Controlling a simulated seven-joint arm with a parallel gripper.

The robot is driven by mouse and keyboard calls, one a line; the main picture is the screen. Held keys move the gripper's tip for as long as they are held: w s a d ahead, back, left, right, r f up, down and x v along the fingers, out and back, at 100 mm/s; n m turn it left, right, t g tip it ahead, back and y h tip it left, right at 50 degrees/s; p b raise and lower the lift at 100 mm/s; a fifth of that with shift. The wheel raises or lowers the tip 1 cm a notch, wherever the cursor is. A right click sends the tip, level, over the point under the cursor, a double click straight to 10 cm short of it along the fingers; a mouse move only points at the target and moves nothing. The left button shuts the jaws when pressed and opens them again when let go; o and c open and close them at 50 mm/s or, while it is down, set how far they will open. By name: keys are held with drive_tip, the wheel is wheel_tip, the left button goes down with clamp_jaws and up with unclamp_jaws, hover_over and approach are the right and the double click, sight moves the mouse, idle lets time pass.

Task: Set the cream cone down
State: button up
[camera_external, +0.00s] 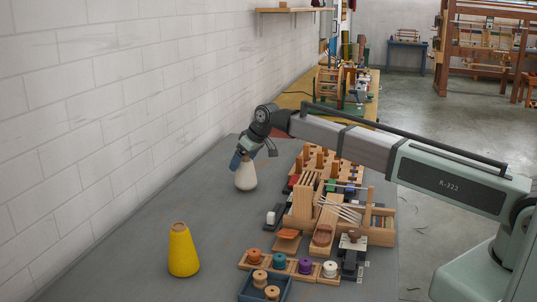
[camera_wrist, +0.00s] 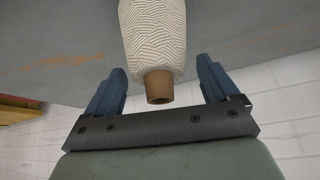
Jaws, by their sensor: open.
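The cream cone (camera_external: 246,177) stands upright on the grey tabletop (camera_external: 215,232) near the wall. In the wrist view the cream cone (camera_wrist: 153,38) shows its patterned yarn, with its brown tip (camera_wrist: 158,87) pointing toward my gripper. My gripper (camera_external: 240,161) is at the top of the cone. In the wrist view my gripper (camera_wrist: 160,82) is open, with one blue finger on each side of the tip and a visible gap to both. The cone's base is cut off in the wrist view.
A yellow cone (camera_external: 183,251) stands at the front left. Wooden racks (camera_external: 304,203), spools on a wooden strip (camera_external: 305,267) and a blue tray (camera_external: 246,290) fill the right side. A white brick wall (camera_external: 100,120) borders the left. The tabletop between the two cones is clear.

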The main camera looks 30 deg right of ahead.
drive_tip(key=v, duration=1.2)
drive_tip(key=shift+r, duration=0.15)
idle(0.3)
